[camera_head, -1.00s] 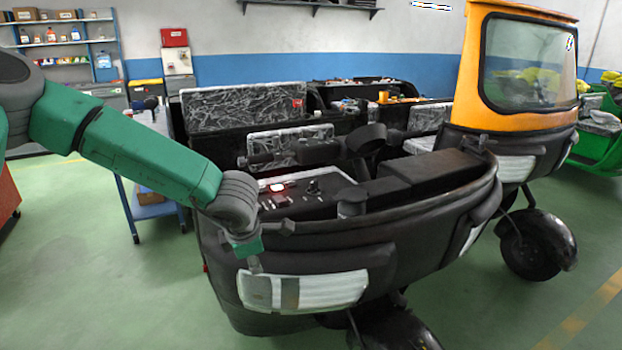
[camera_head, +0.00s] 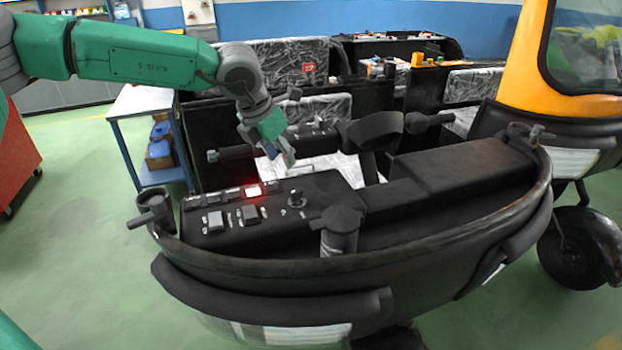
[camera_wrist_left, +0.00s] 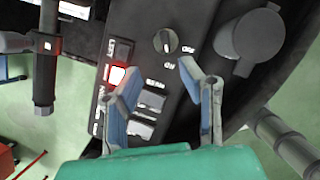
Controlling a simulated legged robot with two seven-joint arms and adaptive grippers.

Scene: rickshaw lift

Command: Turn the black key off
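The black key (camera_head: 297,198) stands on the dark control panel (camera_head: 320,187) of the rickshaw, right of a red-lit switch (camera_head: 253,191). My right gripper is not in view.
Several square switches (camera_head: 215,220) lie left of the key. A black capped cylinder (camera_head: 340,229) stands just right of the panel. The steering bar (camera_head: 372,133) with its grips is behind, close to my left gripper. A blue-framed table (camera_head: 150,105) stands to the left.

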